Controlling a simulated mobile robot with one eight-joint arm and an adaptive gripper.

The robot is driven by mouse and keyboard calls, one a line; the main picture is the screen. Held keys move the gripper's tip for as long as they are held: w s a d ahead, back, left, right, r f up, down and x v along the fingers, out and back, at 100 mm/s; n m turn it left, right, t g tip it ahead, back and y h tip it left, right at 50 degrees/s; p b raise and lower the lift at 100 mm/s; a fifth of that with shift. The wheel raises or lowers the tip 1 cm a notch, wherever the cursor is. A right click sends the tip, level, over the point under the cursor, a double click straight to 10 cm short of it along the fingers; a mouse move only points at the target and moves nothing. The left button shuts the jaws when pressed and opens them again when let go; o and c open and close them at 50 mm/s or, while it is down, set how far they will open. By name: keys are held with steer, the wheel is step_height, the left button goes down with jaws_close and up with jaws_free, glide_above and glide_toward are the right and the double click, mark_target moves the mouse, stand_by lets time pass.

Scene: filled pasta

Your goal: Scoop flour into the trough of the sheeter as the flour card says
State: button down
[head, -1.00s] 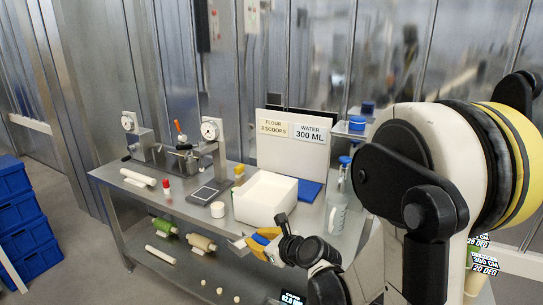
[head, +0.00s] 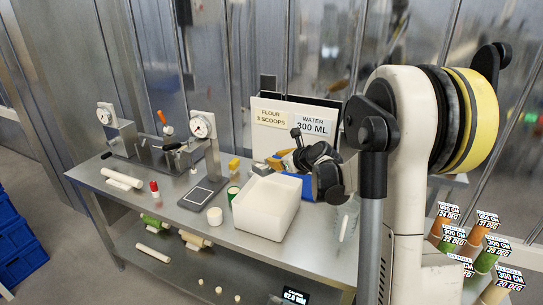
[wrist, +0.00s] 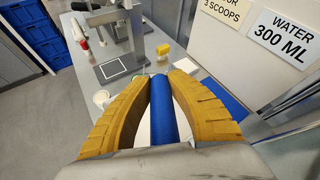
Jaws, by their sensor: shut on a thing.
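The flour card (head: 272,118) reads "FLOUR 3 SCOOPS" on a white board at the back of the bench. My gripper (head: 283,157) is above the bench's back part, behind the white bin (head: 262,224) and in front of the board. In the wrist view its yellow fingers (wrist: 160,85) are shut on a blue handle (wrist: 162,115). The scoop's bowl cannot be made out, nor whether it holds flour. The sheeter (head: 160,150), with a crank and dial gauges, stands at the left; the inside of its trough cannot be seen.
A water card (head: 313,125) reads "300 ML". A pale roller (head: 121,179) lies at the front left.

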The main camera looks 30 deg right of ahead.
steer(key=shift+s+f+b, duration=0.3)
steer(key=shift+f+b, duration=0.1)
steer(key=shift+f, duration=0.2)
step_height(320, 180, down, 13)
steer(key=b, duration=1)
steer(key=shift+f, duration=0.2)
steer(key=shift+w, duration=0.1)
steer(key=shift+r+p, duration=4.35)
steer(key=shift+r, duration=2.2)
steer(key=shift+f, duration=0.1)
